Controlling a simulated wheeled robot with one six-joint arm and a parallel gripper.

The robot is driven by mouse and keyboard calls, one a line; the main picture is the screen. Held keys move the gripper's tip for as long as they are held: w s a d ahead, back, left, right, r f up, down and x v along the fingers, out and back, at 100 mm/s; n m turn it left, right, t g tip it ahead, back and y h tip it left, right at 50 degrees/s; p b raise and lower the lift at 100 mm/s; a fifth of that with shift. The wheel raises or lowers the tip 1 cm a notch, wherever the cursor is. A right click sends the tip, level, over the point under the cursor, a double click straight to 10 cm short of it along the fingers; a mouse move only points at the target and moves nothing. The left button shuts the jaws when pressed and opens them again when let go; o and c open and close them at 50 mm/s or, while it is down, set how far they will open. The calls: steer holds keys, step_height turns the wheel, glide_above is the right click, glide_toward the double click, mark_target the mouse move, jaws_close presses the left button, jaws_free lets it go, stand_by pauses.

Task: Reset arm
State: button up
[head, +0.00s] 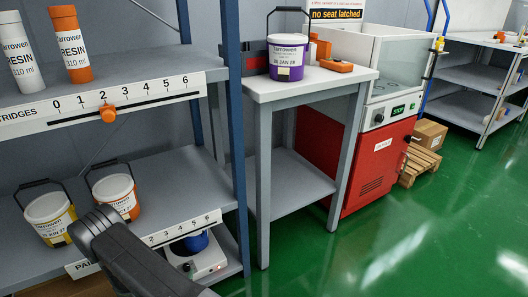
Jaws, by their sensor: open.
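A dark grey part of my own arm (140,262) reaches up from the bottom edge at the lower left of the head view. It stands in front of the lower shelf and hides part of its front edge. No gripper fingers can be made out, and I see nothing held.
Left shelves hold two resin cartridges (70,45), a slider scale (108,114), a yellow-banded pail (50,217) and an orange-banded pail (115,192). A purple pail (287,58) stands on a grey table (264,88) beside a red cabinet machine (375,165).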

mark_target(186, 267)
steer(key=shift+b+x, duration=0.45)
steer(key=shift+x, duration=1.45)
